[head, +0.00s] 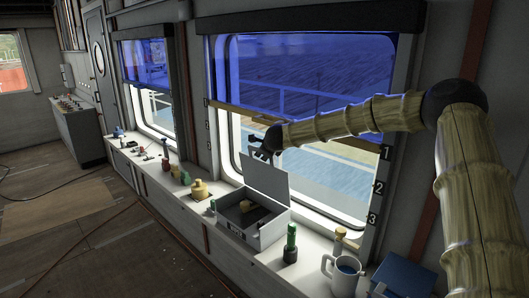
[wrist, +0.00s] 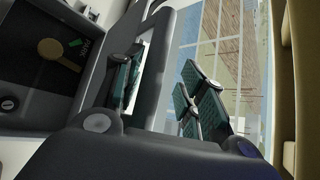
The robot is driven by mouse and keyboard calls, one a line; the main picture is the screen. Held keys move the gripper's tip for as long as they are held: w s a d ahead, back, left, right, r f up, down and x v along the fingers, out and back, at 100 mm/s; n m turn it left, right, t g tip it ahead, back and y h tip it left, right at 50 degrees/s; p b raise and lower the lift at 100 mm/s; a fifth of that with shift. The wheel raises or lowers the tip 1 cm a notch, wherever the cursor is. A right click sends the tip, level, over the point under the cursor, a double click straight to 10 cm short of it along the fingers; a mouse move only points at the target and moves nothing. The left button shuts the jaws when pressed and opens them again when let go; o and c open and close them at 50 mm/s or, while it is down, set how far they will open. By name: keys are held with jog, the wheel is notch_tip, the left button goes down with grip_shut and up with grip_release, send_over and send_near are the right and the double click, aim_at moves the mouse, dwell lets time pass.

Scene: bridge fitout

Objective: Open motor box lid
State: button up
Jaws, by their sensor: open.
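The grey motor box (head: 268,236) stands on the sill below the large window. Its lid (head: 266,181) is raised and stands up, roughly upright, along the window side. Inside lies a tan-yellow object, which also shows in the wrist view (wrist: 55,50) against the dark interior. My gripper (head: 263,157) is just above the top edge of the lid, near its left corner. I cannot tell whether a finger touches the lid.
A green-handled item (head: 290,243) and a white mug (head: 343,273) stand right of the box. A yellow item (head: 199,190) and several small things stand left along the sill. A blue book-like item (head: 403,276) lies at the right. The window is behind the lid.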

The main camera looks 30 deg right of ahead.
jog(key=v, duration=1)
jog(key=shift+s+r, duration=0.25)
jog(key=s+a+f+n+g, duration=0.1)
jog(key=s+a+f+n, duration=0.45)
jog(key=f, duration=0.65)
jog(key=s+a+f+n+g+y, duration=0.15)
jog(key=s+a+f+n, duration=0.35)
jog(key=f, duration=0.7)
jog(key=s+a+f+n+g, duration=0.25)
jog(key=s+a+f, duration=0.4)
jog(key=f, duration=0.55)
jog(key=s+a+f+n+g, duration=0.15)
jog(key=s+f+n, duration=0.25)
jog(key=s+f, duration=0.45)
jog(key=s+a+f+n+g, duration=0.15)
jog(key=s+f+n, duration=0.3)
jog(key=s, duration=0.65)
jog(key=s+a+f+n+g+y, duration=0.1)
jog(key=s+f+n+g, duration=0.15)
jog(key=s, duration=0.95)
jog(key=s+a+f+n+g, duration=0.1)
jog(key=s+f+n, duration=0.25)
jog(key=s, duration=0.85)
jog(key=shift+n, duration=0.35)
jog(key=f+b, duration=0.1)
jog(key=b, duration=0.1)
jog(key=f+b, duration=0.4)
jog(key=shift+w+d+f, duration=0.2)
jog(key=shift+w+f, duration=0.05)
jog(key=shift+w, duration=0.05)
